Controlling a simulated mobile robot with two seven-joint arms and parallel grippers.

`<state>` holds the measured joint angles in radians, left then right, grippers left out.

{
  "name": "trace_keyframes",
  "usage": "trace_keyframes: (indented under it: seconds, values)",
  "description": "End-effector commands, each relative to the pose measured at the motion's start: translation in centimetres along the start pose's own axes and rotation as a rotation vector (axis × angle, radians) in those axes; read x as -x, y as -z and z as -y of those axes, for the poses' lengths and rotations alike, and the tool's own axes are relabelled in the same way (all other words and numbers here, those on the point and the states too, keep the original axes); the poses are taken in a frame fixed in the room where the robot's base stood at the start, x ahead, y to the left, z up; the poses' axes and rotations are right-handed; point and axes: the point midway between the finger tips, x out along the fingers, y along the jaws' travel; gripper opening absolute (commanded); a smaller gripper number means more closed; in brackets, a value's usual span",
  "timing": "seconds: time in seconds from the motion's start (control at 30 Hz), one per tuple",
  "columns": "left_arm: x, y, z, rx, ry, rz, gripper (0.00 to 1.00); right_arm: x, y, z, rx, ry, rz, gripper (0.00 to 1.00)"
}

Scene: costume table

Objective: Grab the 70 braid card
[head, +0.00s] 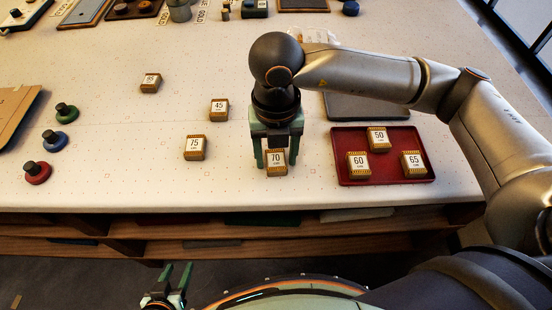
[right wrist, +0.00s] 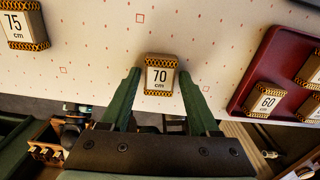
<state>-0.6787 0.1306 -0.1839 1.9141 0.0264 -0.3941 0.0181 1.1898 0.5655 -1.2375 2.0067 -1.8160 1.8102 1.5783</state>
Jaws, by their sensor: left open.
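The 70 braid card (head: 276,163) is a small block wound with gold-brown braid, with a white label, near the table's front edge. My right gripper (head: 277,158) is above it with its green fingers pointing down, one on each side. In the right wrist view the 70 card (right wrist: 159,76) lies between the tips of the open fingers (right wrist: 160,88), with a visible gap at each side. Whether the fingers reach down to its height is hard to tell. My left gripper (head: 172,283) is open and empty, low in front of the table.
A red tray (head: 412,180) to the right holds cards 50 (head: 377,139), 60 (head: 358,165) and 65 (head: 413,163). Cards 75 (head: 195,147), 45 (head: 219,109) and 95 (head: 150,82) stand to the left. Round knobbed pieces (head: 37,172) lie further left. The table between is clear.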

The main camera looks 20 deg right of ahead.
Motion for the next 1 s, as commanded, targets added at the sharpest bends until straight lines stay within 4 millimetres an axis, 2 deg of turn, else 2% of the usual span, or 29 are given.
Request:
trace_keyframes:
  seconds: [0.07, 0.53, 0.83, 1.0]
  values:
    - [0.00, 0.00, 0.00, 0.000, 0.000, 0.000, 0.50, 0.02, -0.01, 0.00, 0.000, 0.000, 0.000, 0.52]
    - [0.01, -0.01, 0.01, -0.001, 0.000, 0.000, 0.50, 0.04, -0.01, -0.01, 0.000, 0.000, 0.000, 0.00]
    - [0.01, 0.00, 0.01, -0.001, 0.000, 0.000, 0.50, 0.08, -0.01, -0.01, 0.000, 0.000, 0.000, 0.00]
    - [0.01, 0.00, 0.01, -0.001, 0.000, 0.000, 0.50, 0.87, -0.06, -0.06, 0.000, -0.002, 0.002, 0.00]
